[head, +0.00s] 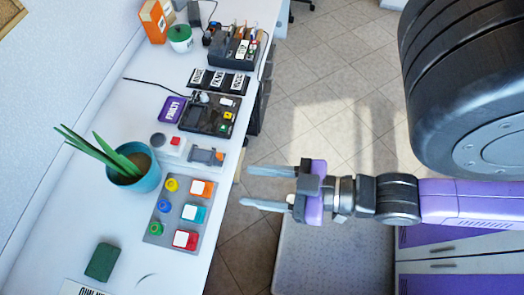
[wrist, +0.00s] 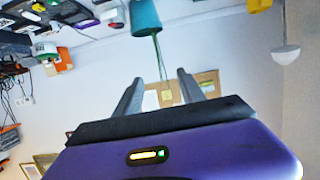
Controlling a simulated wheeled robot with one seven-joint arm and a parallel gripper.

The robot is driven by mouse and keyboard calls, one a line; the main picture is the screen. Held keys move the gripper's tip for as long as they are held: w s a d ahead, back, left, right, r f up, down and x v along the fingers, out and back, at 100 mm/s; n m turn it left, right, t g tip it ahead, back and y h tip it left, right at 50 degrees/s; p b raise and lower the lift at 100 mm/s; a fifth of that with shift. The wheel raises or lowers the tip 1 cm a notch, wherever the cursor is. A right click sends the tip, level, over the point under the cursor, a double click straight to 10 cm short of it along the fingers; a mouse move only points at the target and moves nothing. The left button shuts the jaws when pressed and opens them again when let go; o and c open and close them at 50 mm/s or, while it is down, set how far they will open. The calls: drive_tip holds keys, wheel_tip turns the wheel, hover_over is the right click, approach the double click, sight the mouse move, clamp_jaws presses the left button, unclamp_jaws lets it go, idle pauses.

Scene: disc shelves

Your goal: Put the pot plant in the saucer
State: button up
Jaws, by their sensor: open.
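The pot plant is a teal pot (head: 139,180) with dark soil and long green leaves that lean to the upper left; it stands on the white desk. It also shows in the wrist view as a teal pot (wrist: 145,16), its leaves hanging downward in that picture. My gripper (head: 248,187) is open and empty, off the desk's right edge, with its fingers pointing left toward the desk. It is well apart from the pot. A faint curved line (head: 147,276) low on the desk may be a white saucer's rim; I cannot tell.
A grey board with coloured buttons (head: 157,228) lies between pot and gripper. A dark green block (head: 102,262) lies below the pot in the picture. A black device (head: 210,115), a purple card (head: 172,109) and a dark organiser (head: 236,49) stand farther up the desk.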

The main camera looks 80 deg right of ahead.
drive_tip(key=shift+o, duration=0.2)
drive_tip(key=shift+s+r, duration=0.2)
drive_tip(key=shift+s, duration=0.25)
